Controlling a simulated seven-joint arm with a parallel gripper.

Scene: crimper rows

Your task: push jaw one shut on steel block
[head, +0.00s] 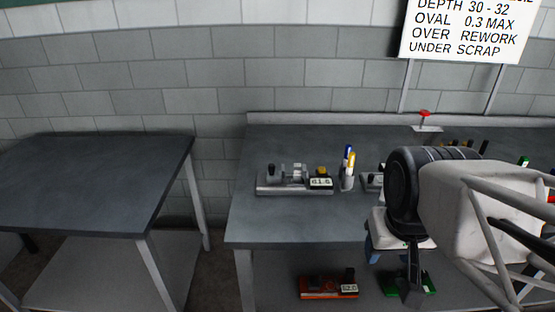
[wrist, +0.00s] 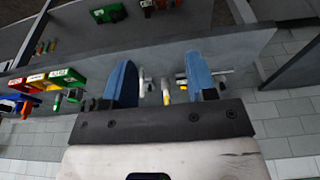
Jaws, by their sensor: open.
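A grey steel fixture (head: 290,188) with a dark knob, upright silver pieces and a small readout of about 61.6 stands on the bench, left of my arm. A second similar fixture (head: 371,182) is partly hidden behind my arm. I cannot tell which part is jaw one or the steel block. My gripper (wrist: 160,62) is open and empty, its two blue fingers apart. It also shows low beside the arm in the head view (head: 372,246), near the bench's front edge. In the wrist view, the right finger partly covers a fixture (wrist: 219,71).
A pen holder (head: 347,182) stands between the fixtures. A red-topped item (head: 425,118) is at the back of the bench (head: 270,222). Orange (head: 328,286) and green (head: 424,285) devices sit on the lower shelf. Coloured bins (wrist: 55,78) show in the wrist view. The left table (head: 90,175) is bare.

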